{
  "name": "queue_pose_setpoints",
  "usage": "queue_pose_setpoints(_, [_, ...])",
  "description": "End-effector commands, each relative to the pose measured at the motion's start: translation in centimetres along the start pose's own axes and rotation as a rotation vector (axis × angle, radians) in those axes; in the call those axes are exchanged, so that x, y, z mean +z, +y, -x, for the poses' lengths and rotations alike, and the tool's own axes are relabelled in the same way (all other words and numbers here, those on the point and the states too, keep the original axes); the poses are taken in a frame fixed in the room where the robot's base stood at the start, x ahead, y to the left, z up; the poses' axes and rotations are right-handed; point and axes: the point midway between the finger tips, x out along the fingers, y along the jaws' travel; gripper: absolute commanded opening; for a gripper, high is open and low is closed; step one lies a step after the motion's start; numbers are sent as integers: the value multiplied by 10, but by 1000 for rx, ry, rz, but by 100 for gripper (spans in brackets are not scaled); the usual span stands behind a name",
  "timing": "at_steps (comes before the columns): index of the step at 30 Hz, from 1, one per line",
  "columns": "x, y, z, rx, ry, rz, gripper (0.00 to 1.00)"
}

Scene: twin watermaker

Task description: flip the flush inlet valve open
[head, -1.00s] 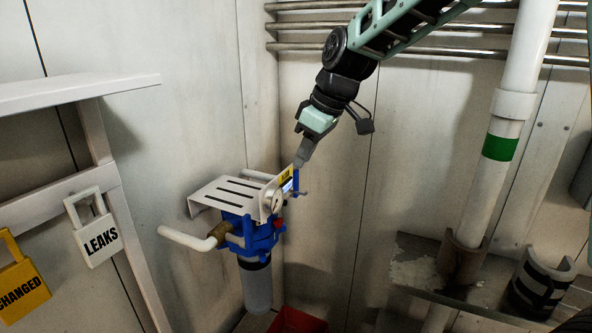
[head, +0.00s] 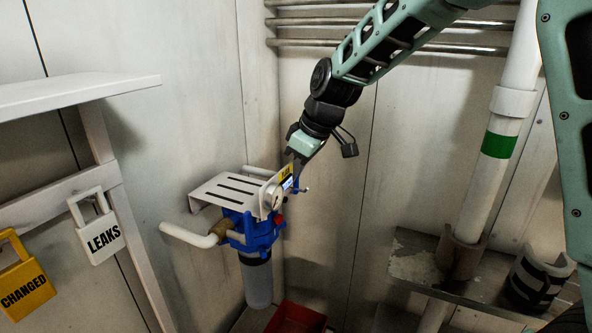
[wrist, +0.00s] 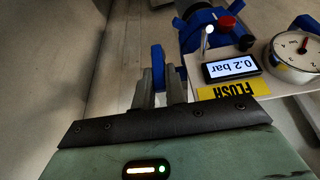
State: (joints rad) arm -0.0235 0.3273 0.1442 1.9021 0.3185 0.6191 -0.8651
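The flush inlet valve shows as a blue lever (wrist: 157,62) in the wrist view, beside the panel with the yellow FLUSH label (wrist: 233,90). My gripper (wrist: 160,85) has its two grey fingers on either side of the lever's line, with a narrow gap between them. I cannot tell whether they press on the lever. In the head view my gripper (head: 294,172) is at the right edge of the blue filter unit (head: 254,232), close to the yellow label (head: 286,171). My fingers largely hide the lever there.
A display (wrist: 232,66) reads 0.2 bar, next to a round gauge (wrist: 297,52) and a red knob (wrist: 228,22). A slotted white bracket (head: 228,192) tops the unit. A white pipe (head: 188,235) projects left. A red bin (head: 298,318) sits below.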

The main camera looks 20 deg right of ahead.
Motion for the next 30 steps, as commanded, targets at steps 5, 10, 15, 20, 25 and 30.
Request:
queue_pose_setpoints(5, [0,2,0,-24,0,-12,0])
queue_pose_setpoints(10, [0,7,1,-92,1,-42,0])
queue_pose_setpoints(15, [0,15,0,-209,2,-91,0])
queue_pose_setpoints(20, [1,22,-2,-348,3,-149,0])
queue_pose_setpoints(25, [2,29,-6,-498,3,-210,0])
queue_pose_setpoints(30, [4,36,-10,-647,5,-271,0])
